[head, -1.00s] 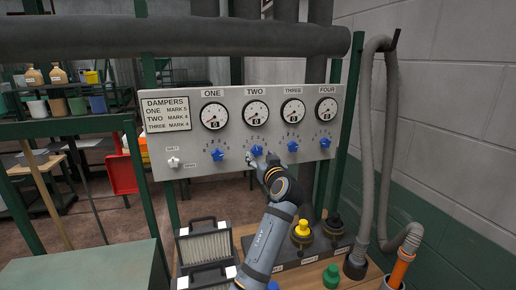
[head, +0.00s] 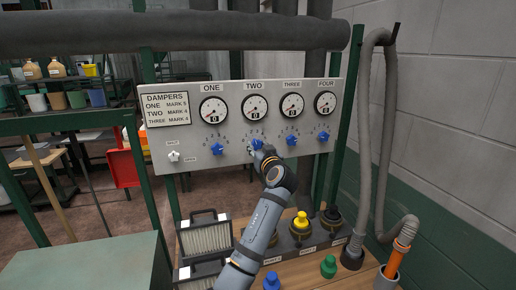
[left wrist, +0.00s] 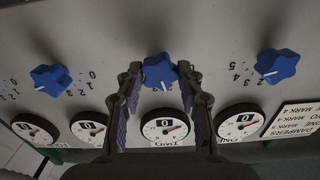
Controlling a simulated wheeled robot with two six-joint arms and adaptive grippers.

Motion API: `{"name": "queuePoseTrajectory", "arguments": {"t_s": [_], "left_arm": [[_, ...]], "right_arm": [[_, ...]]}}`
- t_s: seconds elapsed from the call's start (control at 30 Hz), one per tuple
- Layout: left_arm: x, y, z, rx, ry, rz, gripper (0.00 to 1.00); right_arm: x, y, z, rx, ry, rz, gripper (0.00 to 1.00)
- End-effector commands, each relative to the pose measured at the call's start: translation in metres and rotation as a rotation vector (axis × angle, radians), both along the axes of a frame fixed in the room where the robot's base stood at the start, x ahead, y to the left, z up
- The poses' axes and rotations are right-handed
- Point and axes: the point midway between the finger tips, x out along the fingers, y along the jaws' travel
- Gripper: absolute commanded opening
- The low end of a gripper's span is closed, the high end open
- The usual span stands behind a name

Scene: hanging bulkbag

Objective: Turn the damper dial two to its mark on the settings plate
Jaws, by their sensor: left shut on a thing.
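The blue star-shaped damper dial two (head: 256,143) sits below the gauge marked TWO (head: 254,107) on the grey panel. My left gripper (head: 260,150) is at this dial, shut on it. In the left wrist view, which is upside down, dial two (left wrist: 160,68) sits between the fingertips of my left gripper (left wrist: 160,76). Its white pointer line shows, but the fingers hide part of the scale, so I cannot tell its exact mark. The settings plate (head: 166,109) reads ONE MARK 5, TWO MARK 4, THREE MARK 4. My right gripper is not in view.
Blue dials one (head: 217,149), three (head: 291,140) and four (head: 324,137) flank dial two. A white knob (head: 174,156) is at the panel's lower left. A thick grey pipe (head: 170,34) runs above. Black-framed filters (head: 206,236) and coloured knobs stand on the bench below.

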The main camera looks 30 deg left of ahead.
Motion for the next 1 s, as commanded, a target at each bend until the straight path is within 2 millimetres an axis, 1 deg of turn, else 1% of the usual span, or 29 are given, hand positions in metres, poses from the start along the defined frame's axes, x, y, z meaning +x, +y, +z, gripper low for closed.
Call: {"name": "queuePoseTrajectory", "arguments": {"t_s": [0.17,0.37,0.67,1.0], "left_arm": [[0.000,0.000,0.000,0.016,0.019,0.000,0.06],[0.000,0.000,0.000,0.078,0.091,0.000,0.06],[0.000,0.000,0.001,0.247,0.291,0.000,0.06],[0.000,0.000,0.002,0.454,0.532,0.000,0.06]], "right_arm": [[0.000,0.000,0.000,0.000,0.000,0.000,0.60],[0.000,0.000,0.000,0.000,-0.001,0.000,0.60],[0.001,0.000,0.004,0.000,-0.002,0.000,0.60],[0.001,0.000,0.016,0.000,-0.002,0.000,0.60]]}}
